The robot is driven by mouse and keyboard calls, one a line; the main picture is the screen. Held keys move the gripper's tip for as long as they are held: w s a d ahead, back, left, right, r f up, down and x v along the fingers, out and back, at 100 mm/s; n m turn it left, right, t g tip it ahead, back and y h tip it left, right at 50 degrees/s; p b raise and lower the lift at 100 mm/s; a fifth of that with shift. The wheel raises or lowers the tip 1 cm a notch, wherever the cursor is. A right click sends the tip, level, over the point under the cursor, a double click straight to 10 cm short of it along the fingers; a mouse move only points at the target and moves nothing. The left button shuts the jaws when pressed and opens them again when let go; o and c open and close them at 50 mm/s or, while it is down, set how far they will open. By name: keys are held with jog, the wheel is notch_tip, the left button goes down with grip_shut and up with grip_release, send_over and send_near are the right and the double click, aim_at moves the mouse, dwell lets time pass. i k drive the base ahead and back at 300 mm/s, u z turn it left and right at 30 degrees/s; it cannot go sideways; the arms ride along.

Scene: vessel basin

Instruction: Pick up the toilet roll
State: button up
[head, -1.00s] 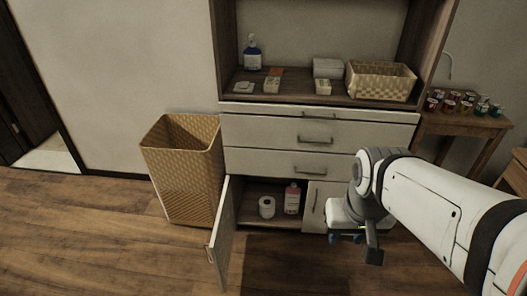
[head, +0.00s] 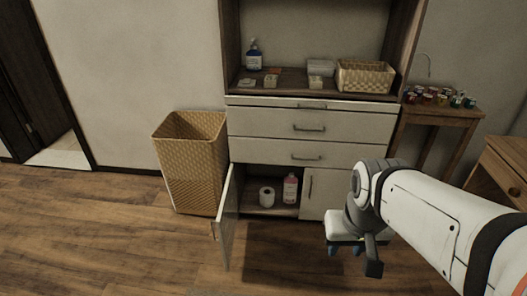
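The toilet roll (head: 266,196) is white and stands inside the lower left compartment of the cabinet (head: 313,151). The compartment's door (head: 226,218) is swung open toward me. A bottle with pink liquid (head: 290,188) stands just right of the roll. My gripper (head: 345,250) hangs in front of the cabinet's closed right door, to the right of the roll and apart from it. Its fingers point down and are small and partly hidden by the wrist, so I cannot tell how far apart they are.
A tall wicker basket (head: 191,166) stands left of the open door. The shelf above holds a blue bottle (head: 254,57), small boxes and a woven basket (head: 364,77). A wooden side table (head: 443,112) with several jars is at right. The floor in front is clear.

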aim_at(267, 193)
jog(key=z, duration=0.15)
jog(key=i, duration=0.9)
jog(key=u, duration=0.05)
